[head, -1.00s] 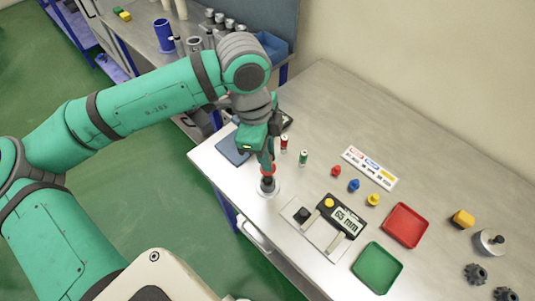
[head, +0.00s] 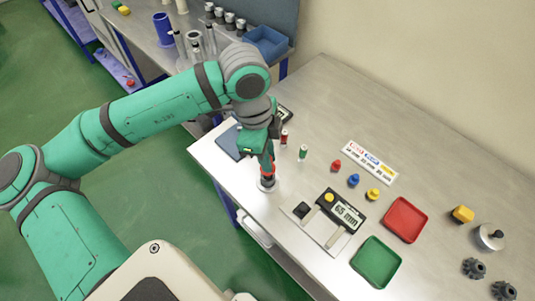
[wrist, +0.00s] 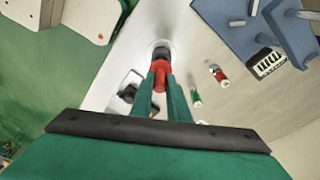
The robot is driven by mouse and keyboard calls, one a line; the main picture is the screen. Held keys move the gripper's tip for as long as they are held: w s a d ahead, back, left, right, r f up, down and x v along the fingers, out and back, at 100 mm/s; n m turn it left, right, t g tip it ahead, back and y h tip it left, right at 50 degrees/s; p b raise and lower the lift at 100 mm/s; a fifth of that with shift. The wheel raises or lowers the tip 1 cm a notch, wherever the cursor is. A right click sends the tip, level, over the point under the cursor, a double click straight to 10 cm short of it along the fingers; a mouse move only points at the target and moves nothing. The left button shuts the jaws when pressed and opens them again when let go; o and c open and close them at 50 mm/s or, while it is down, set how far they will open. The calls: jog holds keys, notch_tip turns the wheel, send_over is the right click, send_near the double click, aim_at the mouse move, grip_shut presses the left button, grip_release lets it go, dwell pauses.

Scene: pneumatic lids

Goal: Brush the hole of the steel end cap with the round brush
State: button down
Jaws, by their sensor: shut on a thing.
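My gripper (head: 267,164) is shut on the red handle of the round brush (head: 268,173), which points down. The brush handle also shows between the fingers in the wrist view (wrist: 160,75). The steel end cap (head: 267,185) stands near the table's front left edge, directly under the brush. In the wrist view the end cap's pale rim (wrist: 160,43) surrounds the dark brush end. The bristles are mostly hidden, and they appear to be in the cap's hole; how deep I cannot tell.
Red (head: 284,137) and green (head: 303,153) small cylinders stand close behind the gripper. A red tray (head: 405,220), a green tray (head: 377,263) and small coloured pieces lie farther right.

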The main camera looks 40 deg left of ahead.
jog(key=shift+r, duration=0.15)
jog(key=shift+r, duration=0.8)
jog(key=shift+f, duration=1)
jog(key=shift+w+r, duration=0.1)
jog(key=shift+r, duration=0.9)
jog(key=shift+f, duration=0.1)
jog(key=shift+s+f, duration=0.2)
jog(key=shift+f, duration=0.65)
jog(key=shift+r, duration=0.1)
